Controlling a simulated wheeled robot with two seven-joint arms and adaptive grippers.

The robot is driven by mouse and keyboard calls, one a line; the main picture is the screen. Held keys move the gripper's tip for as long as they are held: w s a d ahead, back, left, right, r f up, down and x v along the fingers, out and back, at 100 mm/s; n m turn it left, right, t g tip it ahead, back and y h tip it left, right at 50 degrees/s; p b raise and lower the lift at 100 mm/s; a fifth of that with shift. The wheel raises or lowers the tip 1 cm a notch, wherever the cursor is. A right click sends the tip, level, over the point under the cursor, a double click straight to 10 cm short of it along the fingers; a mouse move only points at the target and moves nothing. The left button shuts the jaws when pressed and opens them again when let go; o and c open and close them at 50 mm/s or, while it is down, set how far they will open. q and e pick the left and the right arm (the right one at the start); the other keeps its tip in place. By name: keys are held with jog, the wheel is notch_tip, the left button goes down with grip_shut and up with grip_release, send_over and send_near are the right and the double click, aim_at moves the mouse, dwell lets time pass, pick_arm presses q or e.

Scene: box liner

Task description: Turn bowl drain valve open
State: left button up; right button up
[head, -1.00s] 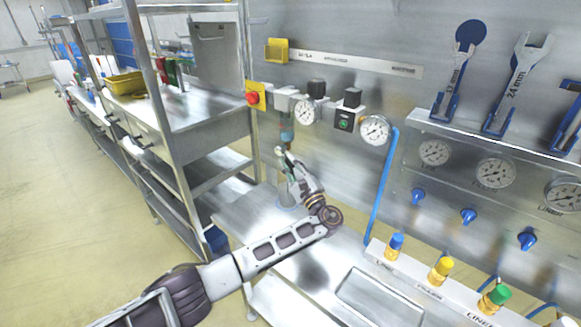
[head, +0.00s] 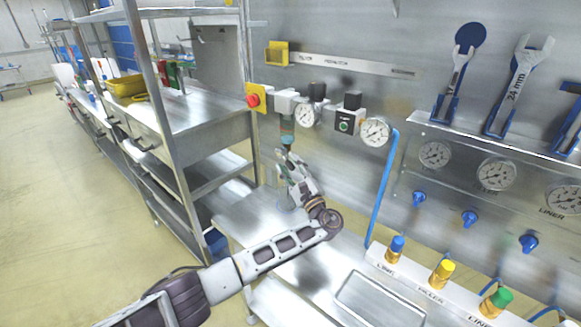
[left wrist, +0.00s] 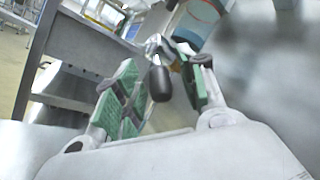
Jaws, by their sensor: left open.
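The bowl (head: 287,124) hangs under the filter unit on the wall panel, and its blue-tinted clear wall also shows at the top of the left wrist view (left wrist: 197,18). Below it, in the left wrist view, is the drain valve, a small metal fitting with a dark rounded lever (left wrist: 160,84). My left gripper (head: 287,153) is just under the bowl. In the left wrist view its green-padded fingers (left wrist: 150,68) stand apart, with the dark lever between them. I cannot tell whether a pad touches it. The valve is too small to make out in the head view. My right gripper is out of view.
A red button on a yellow box (head: 254,97) sits left of the bowl, with a pressure gauge (head: 306,114) to the right. A blue hose (head: 383,190) runs down further right. A metal shelf rack (head: 165,120) stands close on the left. The steel bench below is mostly clear.

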pick_arm(q)
jog(key=shift+v, duration=0.8)
jog(key=v, duration=1)
jog(key=shift+s, duration=0.15)
jog(key=shift+d+f, duration=0.1)
jog(key=shift+f, duration=0.05)
